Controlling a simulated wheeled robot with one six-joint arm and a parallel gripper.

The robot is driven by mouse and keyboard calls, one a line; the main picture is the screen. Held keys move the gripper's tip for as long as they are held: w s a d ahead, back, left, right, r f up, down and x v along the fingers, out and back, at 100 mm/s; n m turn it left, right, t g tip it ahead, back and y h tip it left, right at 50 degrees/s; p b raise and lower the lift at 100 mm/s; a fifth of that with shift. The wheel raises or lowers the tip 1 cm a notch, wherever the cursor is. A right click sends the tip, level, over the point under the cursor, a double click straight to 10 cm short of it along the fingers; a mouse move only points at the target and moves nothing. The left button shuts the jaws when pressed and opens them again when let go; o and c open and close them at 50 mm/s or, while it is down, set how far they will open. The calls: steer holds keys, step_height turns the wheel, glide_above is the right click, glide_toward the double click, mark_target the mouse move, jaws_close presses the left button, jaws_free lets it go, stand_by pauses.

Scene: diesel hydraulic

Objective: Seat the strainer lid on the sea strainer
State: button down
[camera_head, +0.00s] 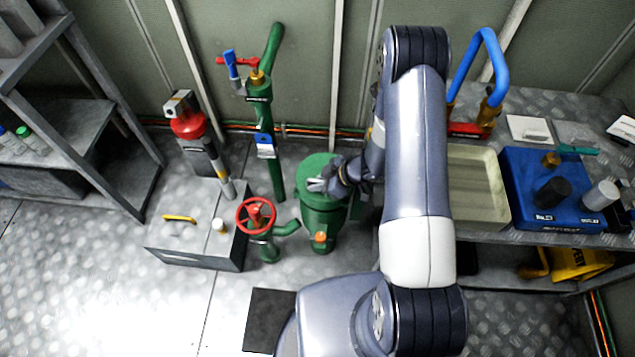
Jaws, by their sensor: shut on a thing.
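The sea strainer (321,222) is a green upright cylinder on the floor in the middle of the head view, with a brass plug low on its front. A green round lid (313,166) shows at its top. My gripper (322,184) reaches in from the right over the lid and is shut on it near its middle. My fingers and wrist hide the lid's right part and the grip point. I cannot tell whether the lid rests flat on the rim or is held slightly above it.
A red handwheel valve (257,215) and a grey box (196,232) stand left of the strainer. A green pipe (266,130) with a red-handled tap rises behind. Floor at front left is clear.

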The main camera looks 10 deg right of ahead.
steer(key=shift+f+b, duration=0.8)
steer(key=shift+f, duration=0.3)
stand_by(0.4)
steer(key=c, duration=1.4)
jaws_free()
steer(key=p+v, duration=0.2)
steer(key=v, duration=0.9)
steer(key=shift+a, duration=0.1)
steer(key=b+x, duration=0.2)
steer(key=x, duration=0.9)
steer(key=shift+r+p, duration=0.3)
steer(key=shift+r, duration=0.1)
